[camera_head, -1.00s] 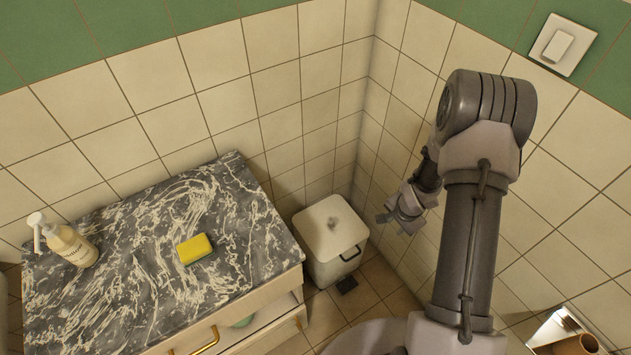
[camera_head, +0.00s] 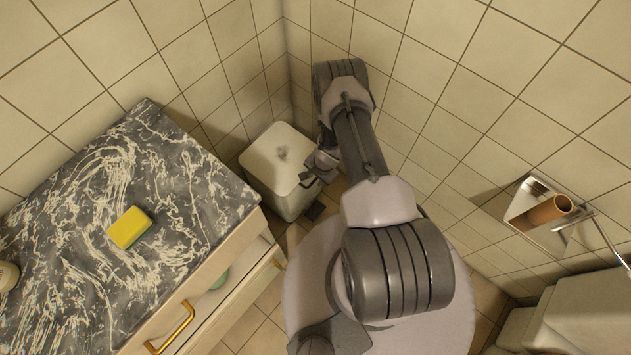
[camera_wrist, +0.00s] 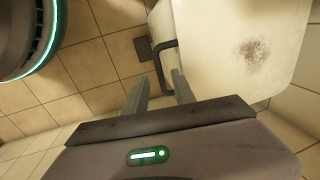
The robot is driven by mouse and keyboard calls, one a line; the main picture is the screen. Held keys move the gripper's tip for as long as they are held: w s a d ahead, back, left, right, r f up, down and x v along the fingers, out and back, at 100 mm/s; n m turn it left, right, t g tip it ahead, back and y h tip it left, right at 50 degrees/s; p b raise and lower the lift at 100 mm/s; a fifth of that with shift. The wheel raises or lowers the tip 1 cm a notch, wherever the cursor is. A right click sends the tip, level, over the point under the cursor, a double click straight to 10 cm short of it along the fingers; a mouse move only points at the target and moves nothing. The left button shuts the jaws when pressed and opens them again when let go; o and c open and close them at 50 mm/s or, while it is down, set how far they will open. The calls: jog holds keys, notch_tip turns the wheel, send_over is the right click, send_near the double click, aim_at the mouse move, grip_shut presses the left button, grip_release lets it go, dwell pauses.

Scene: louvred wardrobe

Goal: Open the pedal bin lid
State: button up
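The pedal bin (camera_head: 290,198) is a pale box in the corner. Its off-white lid (camera_head: 275,150) lies shut, with a dark smudge on top. A dark handle (camera_wrist: 165,62) sticks out from the lid's front edge in the wrist view. A dark pedal (camera_head: 315,211) shows low at the bin's front, and also in the wrist view (camera_wrist: 143,47). My gripper (camera_head: 314,177) is at the bin's front right, close to the handle. In the wrist view my gripper (camera_wrist: 160,82) is open, its two fingers apart, with the handle just beyond and between them. Contact cannot be told.
A marble-topped cabinet (camera_head: 190,210) stands left of the bin, with a yellow sponge (camera_head: 130,228) on top and a drawer with a brass handle (camera_head: 172,330) at its front. Tiled walls close in behind and to the right. A paper-roll holder (camera_head: 540,212) is on the right wall.

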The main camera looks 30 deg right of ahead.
jog(key=shift+w+f, duration=0.1)
jog(key=shift+f, duration=0.35)
grip_shut()
dwell(1.1)
